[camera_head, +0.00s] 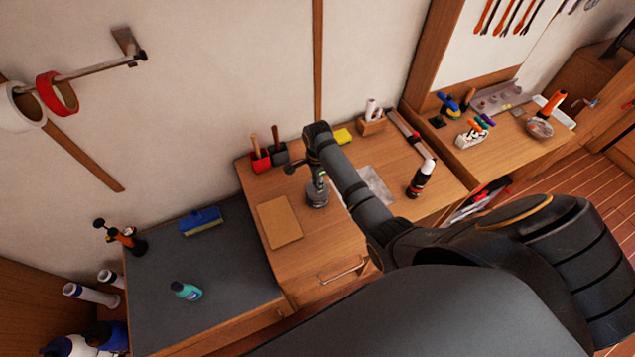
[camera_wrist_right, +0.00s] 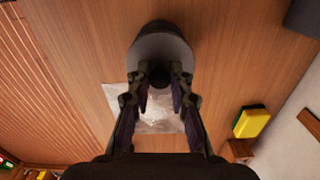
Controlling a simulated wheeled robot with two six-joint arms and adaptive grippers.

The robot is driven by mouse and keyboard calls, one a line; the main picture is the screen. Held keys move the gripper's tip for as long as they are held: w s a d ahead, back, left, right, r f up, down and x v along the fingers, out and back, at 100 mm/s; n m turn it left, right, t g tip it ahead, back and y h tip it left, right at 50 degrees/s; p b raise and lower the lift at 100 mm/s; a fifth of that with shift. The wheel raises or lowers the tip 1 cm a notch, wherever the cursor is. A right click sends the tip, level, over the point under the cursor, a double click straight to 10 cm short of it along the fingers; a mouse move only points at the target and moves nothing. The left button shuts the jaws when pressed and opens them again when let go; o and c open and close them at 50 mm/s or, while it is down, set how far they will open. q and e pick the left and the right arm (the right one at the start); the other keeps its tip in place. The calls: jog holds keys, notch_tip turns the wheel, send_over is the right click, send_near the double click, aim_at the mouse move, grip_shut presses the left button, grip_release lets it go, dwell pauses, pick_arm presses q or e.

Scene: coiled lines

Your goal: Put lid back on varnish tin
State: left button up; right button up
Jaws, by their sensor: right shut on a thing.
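My right gripper (camera_head: 318,181) reaches down over the wooden worktop in the head view. In the right wrist view its fingers (camera_wrist_right: 159,84) are closed around a small dark knob (camera_wrist_right: 160,75) at the middle of a round grey lid (camera_wrist_right: 160,50). A grey tin (camera_head: 317,200) stands directly under the gripper in the head view, partly covered by it. A dark edge shows past the lid's far side in the wrist view. I cannot tell whether the lid rests fully on the tin or is just above it. My left gripper is out of view.
A brown sheet (camera_head: 279,222) lies left of the tin and a crumpled clear sheet (camera_head: 378,186) lies right. Red (camera_head: 260,160) and dark pots, a yellow sponge (camera_head: 343,135) and a dark white-topped bottle (camera_head: 420,180) stand around. A teal bottle (camera_head: 186,291) is on the grey top.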

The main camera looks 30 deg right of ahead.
jog(key=o, duration=1)
jog(key=o, duration=0.4)
jog(key=shift+o, duration=0.2)
jog(key=shift+r, duration=0.1)
jog(key=shift+r, duration=3.45)
grip_shut()
